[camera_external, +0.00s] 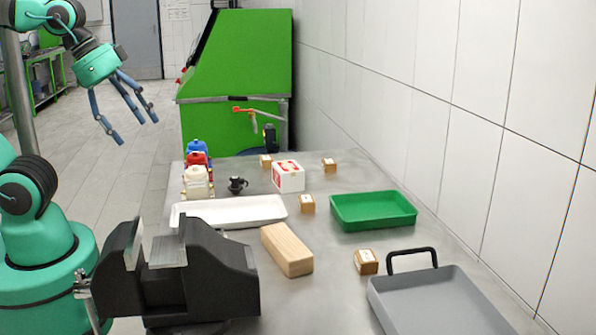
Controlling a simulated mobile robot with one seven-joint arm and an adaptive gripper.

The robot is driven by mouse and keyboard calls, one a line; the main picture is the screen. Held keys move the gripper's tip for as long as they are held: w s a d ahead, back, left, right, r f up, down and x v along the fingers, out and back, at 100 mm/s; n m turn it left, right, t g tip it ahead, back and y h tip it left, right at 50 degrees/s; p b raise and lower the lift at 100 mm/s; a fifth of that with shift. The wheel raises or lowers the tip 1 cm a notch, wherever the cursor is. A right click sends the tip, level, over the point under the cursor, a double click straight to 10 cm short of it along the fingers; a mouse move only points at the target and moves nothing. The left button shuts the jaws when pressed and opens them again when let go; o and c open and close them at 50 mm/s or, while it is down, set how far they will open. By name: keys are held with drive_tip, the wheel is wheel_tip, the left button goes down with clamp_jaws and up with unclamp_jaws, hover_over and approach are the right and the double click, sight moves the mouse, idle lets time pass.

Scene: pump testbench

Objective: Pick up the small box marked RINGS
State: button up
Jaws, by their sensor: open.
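Several small brown boxes with white labels stand on the grey table. One small box (265,161) is at the back left of a red and white box, and another small box (329,165) is at its back right. A third small box (307,204) stands between the white tray and the green tray. Another small box (366,261) is nearer the front, beside the grey tray. The labels are too small to read, so I cannot tell which is marked RINGS. My gripper (136,131) is open and empty, raised at the upper left, well away from the boxes.
A wooden block (287,250), a white tray (230,212), a green tray (374,211) and a handled grey tray (440,305) take up the table. A black vise (180,275) stands at front left. Bottles (197,180) and the red and white box (288,176) stand farther back. A tiled wall lines the right.

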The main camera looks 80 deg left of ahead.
idle(0.3)
drive_tip(key=w+d+r+g+p, duration=0.1)
drive_tip(key=w+d+r+p, duration=0.3)
drive_tip(key=w, duration=1)
drive_tip(key=w+d+g+p, duration=0.2)
drive_tip(key=w+d, duration=0.4)
drive_tip(key=w, duration=0.9)
drive_tip(key=w+d+f+g+p, duration=0.1)
drive_tip(key=w+d+f+p, duration=0.1)
drive_tip(key=w+d+f, duration=0.3)
drive_tip(key=w+d+f+p, duration=0.2)
drive_tip(key=w+d+f, duration=0.3)
drive_tip(key=w+f, duration=0.2)
drive_tip(key=w+d+f+m+g+p, duration=0.1)
drive_tip(key=w+d+f+p, duration=0.1)
drive_tip(key=w+d+f, duration=0.3)
drive_tip(key=shift+w+d+f+g, duration=0.15)
drive_tip(key=shift+w+f, duration=0.1)
drive_tip(key=shift+f, duration=0.35)
drive_tip(key=shift+w+d+f+g, duration=0.1)
drive_tip(key=shift+w+f, duration=0.15)
drive_tip(key=shift+f, duration=0.4)
drive_tip(key=shift+w+d+f+g, duration=0.15)
drive_tip(key=shift+w+f, duration=0.1)
drive_tip(key=shift+f, duration=0.35)
drive_tip(key=shift+w+d+f, duration=0.1)
drive_tip(key=shift+f, duration=0.15)
